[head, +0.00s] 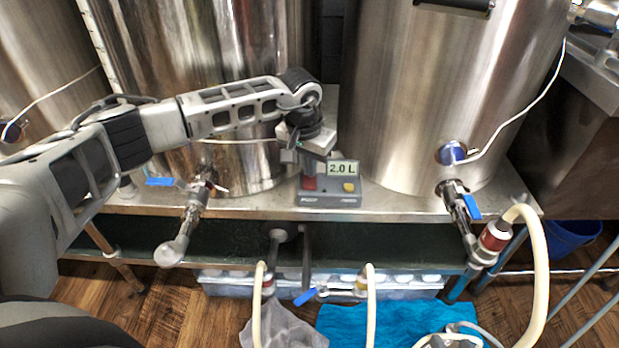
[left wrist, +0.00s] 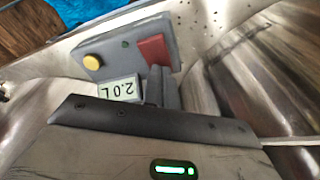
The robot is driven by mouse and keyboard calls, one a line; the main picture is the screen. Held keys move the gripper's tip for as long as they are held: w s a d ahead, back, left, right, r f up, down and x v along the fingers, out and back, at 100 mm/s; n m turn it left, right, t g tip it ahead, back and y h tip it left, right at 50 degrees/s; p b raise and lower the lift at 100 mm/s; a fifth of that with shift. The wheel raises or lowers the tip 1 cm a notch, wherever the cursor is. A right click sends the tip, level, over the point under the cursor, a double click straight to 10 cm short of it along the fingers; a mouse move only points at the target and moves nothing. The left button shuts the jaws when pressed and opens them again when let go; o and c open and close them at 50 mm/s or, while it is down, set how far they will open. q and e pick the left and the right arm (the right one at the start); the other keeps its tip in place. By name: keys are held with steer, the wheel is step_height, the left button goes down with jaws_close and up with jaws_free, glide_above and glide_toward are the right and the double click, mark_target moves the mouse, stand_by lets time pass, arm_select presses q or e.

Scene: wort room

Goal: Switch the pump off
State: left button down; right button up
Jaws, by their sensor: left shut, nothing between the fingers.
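The grey pump control box (head: 328,200) sits on the steel shelf between two tanks. Its display (head: 342,168) reads 2.0 L. It has a red switch (head: 309,184) at left and a yellow button (head: 349,187) at right. My left gripper (head: 310,174) is shut and empty, pointing down just behind the red switch. In the left wrist view the fingertips (left wrist: 158,72) are close to the edge of the red switch (left wrist: 153,50); I cannot tell if they touch. A small dark green dot (left wrist: 125,44) lies between switch and yellow button (left wrist: 91,62). My right gripper is not in view.
Large steel tanks (head: 440,100) stand close behind the box and on both sides. Valves with blue handles (head: 471,206) stick out over the shelf's front edge (head: 240,213). A blue cloth (head: 395,322) lies on the floor.

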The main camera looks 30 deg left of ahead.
arm_select(q)
steer(key=shift+r+p, duration=1.9)
steer(key=shift+r, duration=0.9)
